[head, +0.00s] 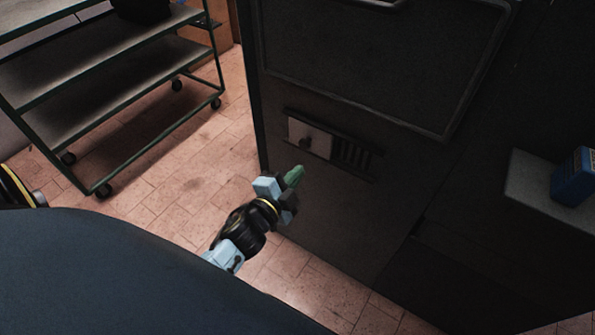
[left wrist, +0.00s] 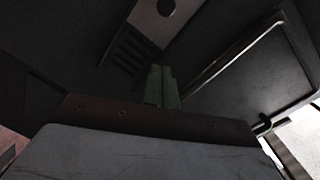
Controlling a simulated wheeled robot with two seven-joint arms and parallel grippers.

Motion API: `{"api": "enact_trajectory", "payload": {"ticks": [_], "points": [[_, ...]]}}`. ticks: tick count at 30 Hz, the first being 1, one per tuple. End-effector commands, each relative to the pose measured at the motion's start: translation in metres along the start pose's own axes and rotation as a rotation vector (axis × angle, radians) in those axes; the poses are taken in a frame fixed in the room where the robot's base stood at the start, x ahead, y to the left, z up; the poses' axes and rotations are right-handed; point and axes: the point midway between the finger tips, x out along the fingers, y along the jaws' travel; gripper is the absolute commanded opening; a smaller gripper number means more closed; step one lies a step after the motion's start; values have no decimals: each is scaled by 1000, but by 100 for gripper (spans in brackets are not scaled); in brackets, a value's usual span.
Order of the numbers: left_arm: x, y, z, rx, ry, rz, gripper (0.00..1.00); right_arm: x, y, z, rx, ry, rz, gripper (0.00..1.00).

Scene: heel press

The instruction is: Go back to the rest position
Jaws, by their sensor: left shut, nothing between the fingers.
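My left gripper (head: 294,176) has green fingers and is in front of the dark machine's (head: 330,225) lower front, a little below a light plate (head: 309,137) with a dark round knob. In the left wrist view the green fingers (left wrist: 162,86) are together with nothing between them. The light plate (left wrist: 152,22) shows beyond them in that view, next to a slotted vent. I cannot tell exactly how far the fingertips are from the machine's front. My right gripper is in neither view.
A green-framed shelf cart (head: 100,90) on casters stands at the upper left. A blue container (head: 573,178) sits on a light ledge (head: 530,180) at the right. The tiled floor (head: 190,160) between cart and machine is clear. A dark blue rounded surface fills the lower left.

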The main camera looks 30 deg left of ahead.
Motion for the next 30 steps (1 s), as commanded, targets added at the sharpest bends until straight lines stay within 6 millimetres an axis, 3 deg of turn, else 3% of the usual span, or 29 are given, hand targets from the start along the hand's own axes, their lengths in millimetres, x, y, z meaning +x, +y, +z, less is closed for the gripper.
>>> {"api": "enact_trajectory", "payload": {"ticks": [11,14,17,20,23,26,30], "points": [[0,1,0,-1,-1,2,0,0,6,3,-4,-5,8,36],[0,14,6,-22,-15,30,0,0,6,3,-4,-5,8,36],[-4,52,24,-87,-60,112,0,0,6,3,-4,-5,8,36],[-18,113,50,-188,-141,238,0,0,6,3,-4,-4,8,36],[-46,179,81,-301,-253,374,0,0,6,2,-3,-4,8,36],[-84,239,110,-404,-381,498,0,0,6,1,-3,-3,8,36],[-154,311,150,-532,-589,651,0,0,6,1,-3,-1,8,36]]}}
